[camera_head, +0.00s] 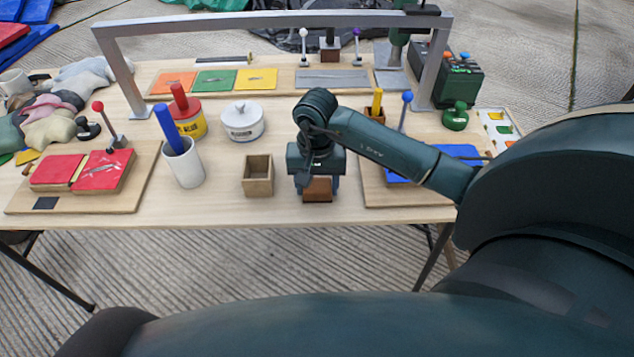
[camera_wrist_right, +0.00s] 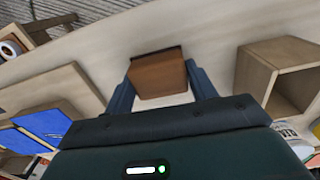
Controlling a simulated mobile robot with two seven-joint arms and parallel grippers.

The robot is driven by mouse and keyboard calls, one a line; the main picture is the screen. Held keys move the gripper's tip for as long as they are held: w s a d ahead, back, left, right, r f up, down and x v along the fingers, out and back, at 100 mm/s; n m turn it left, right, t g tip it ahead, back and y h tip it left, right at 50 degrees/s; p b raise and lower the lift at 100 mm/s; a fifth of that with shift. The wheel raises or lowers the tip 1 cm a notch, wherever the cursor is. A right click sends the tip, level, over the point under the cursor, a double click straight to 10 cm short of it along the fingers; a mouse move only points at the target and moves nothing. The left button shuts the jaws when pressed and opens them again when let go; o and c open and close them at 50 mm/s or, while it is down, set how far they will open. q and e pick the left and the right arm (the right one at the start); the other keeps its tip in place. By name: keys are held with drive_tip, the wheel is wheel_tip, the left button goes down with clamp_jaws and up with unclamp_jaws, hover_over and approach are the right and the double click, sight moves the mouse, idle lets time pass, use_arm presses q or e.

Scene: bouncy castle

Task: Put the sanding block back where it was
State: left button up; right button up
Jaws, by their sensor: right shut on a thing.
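The sanding block is a small brown block (camera_head: 317,190) near the front edge of the wooden table, right of centre. My right gripper (camera_head: 317,184) points down over it and is shut on it. In the right wrist view the block (camera_wrist_right: 158,72) sits between the two fingers of the gripper (camera_wrist_right: 161,84). Whether its underside touches the table is hard to tell. My left gripper is not in view.
An open wooden box (camera_head: 257,176) stands just left of the block; it also shows in the wrist view (camera_wrist_right: 277,72). A wooden board with blue pads (camera_head: 398,197) lies close on the right. A white cup (camera_head: 184,166) and a grey frame (camera_head: 270,20) stand farther off.

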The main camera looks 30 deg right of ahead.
drive_tip(key=o, duration=1.1)
drive_tip(key=shift+f, duration=0.1)
